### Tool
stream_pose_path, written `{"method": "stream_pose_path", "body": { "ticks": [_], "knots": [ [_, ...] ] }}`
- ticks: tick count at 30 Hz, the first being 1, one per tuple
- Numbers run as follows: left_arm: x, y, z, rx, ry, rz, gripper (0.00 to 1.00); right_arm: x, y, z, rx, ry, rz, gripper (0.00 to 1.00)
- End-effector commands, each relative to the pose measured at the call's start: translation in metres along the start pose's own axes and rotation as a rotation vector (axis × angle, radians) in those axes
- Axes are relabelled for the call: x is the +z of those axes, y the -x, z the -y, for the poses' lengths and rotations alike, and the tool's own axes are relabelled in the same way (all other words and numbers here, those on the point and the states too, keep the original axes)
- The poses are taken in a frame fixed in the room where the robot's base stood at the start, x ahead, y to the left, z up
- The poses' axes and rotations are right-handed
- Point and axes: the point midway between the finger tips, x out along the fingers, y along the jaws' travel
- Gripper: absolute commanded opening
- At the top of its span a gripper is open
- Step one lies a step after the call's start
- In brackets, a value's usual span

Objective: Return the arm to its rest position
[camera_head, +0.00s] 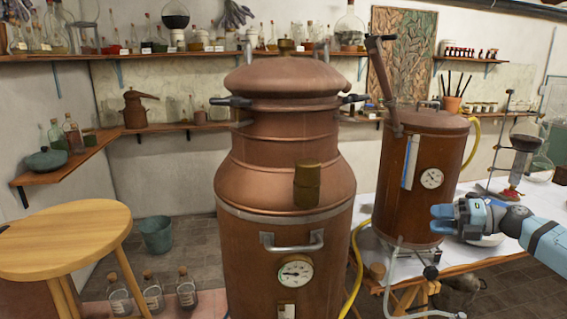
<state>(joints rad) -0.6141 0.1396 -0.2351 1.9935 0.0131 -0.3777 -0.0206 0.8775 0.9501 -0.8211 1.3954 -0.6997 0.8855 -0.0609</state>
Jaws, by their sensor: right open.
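My right arm comes in from the right edge. Its gripper (440,219) is beside the right side of the smaller copper vessel (421,177), near its lower part. The gripper is open and nothing shows between its fingers. Whether it touches the vessel cannot be told. A white dish (487,240) is partly hidden behind my right gripper and wrist. My left gripper is not in view.
A large copper still (282,180) stands in the centre foreground. A round wooden stool (64,240) is at left, with corked bottles (152,293) on the floor beside it. A white-topped table (345,206) bears the smaller vessel and glassware (522,150).

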Motion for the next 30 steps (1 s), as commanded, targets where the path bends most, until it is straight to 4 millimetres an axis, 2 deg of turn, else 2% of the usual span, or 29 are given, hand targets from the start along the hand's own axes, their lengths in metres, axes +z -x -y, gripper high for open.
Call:
{"method": "stream_pose_path", "body": {
  "ticks": [1,6,13,20,24,30],
  "knots": [
    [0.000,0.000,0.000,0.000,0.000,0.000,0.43,-0.018,-0.005,0.021,0.019,-0.062,0.029,0.42],
    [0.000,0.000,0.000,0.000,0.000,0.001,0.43,-0.066,-0.010,0.074,0.072,-0.266,0.168,0.42],
    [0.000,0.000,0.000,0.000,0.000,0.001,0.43,-0.138,0.003,0.142,0.075,-0.562,0.373,0.42],
    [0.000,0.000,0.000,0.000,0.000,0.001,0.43,-0.222,0.034,0.205,-0.004,-0.864,0.588,0.42],
    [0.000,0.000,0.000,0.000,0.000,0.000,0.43,-0.280,0.060,0.237,-0.090,-1.042,0.716,0.42],
    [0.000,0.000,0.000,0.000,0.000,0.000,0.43,-0.348,0.093,0.263,-0.217,-1.226,0.853,0.42]
  ]
}}
